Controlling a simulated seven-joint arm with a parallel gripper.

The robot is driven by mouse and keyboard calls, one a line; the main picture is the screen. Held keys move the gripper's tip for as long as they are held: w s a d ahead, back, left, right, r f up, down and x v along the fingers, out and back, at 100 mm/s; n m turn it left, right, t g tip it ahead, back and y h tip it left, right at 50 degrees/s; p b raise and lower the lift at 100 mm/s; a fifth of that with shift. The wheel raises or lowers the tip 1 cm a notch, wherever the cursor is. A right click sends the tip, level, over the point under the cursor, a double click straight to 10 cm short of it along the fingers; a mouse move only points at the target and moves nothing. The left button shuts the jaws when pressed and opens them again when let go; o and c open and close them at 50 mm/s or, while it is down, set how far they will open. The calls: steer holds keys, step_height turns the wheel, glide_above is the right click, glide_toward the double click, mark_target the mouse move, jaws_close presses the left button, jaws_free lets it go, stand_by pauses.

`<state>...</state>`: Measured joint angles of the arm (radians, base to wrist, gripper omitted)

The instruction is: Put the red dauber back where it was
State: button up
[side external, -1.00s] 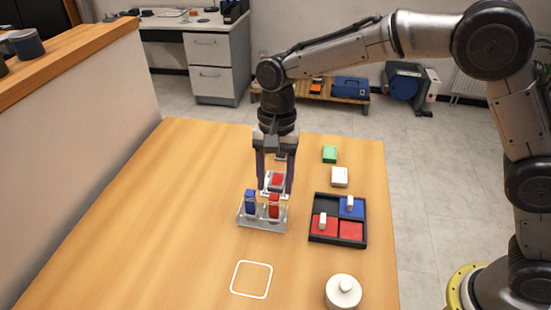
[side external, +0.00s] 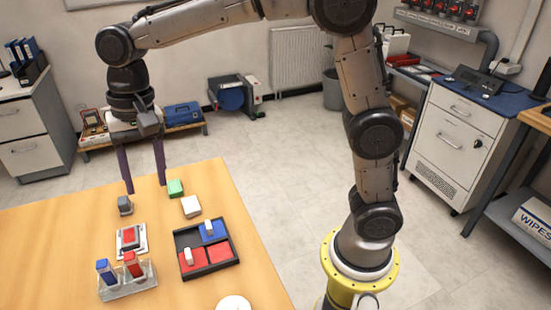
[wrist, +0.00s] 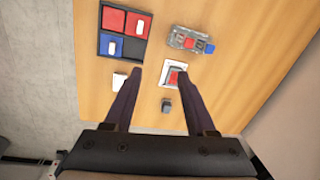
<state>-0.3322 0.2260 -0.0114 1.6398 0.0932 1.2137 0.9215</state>
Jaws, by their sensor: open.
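The red dauber (side external: 133,264) stands upright in a clear rack (side external: 142,284), beside a blue dauber (side external: 106,271). In the wrist view the red dauber (wrist: 188,42) and blue dauber (wrist: 209,48) sit in the rack near the top. My gripper (side external: 145,188) is open and empty, fingers pointing down, near the table's far edge, behind the rack and plate. In the wrist view nothing is held between the fingers (wrist: 160,70).
A black tray (side external: 183,275) with red and blue pads and two white-handled pieces lies right of the rack. A dark grey block (side external: 124,205), a green block (side external: 176,188) and a white block (side external: 191,207) stand near the far edge. A white round lidded item (side external: 233,303) is at the front.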

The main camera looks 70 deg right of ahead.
steer(key=s+d+r+n+t, duration=0.3)
steer(key=s+d, duration=0.7)
steer(key=s, duration=0.1)
steer(key=s+d+f+n+t, duration=0.1)
steer(key=s+d+f+n, duration=0.1)
steer(key=s, duration=0.3)
steer(key=s+d+f+n+t+h, duration=0.1)
steer(key=s+d+f+n, duration=0.1)
steer(key=s, duration=0.4)
steer(key=shift+d, duration=0.65)
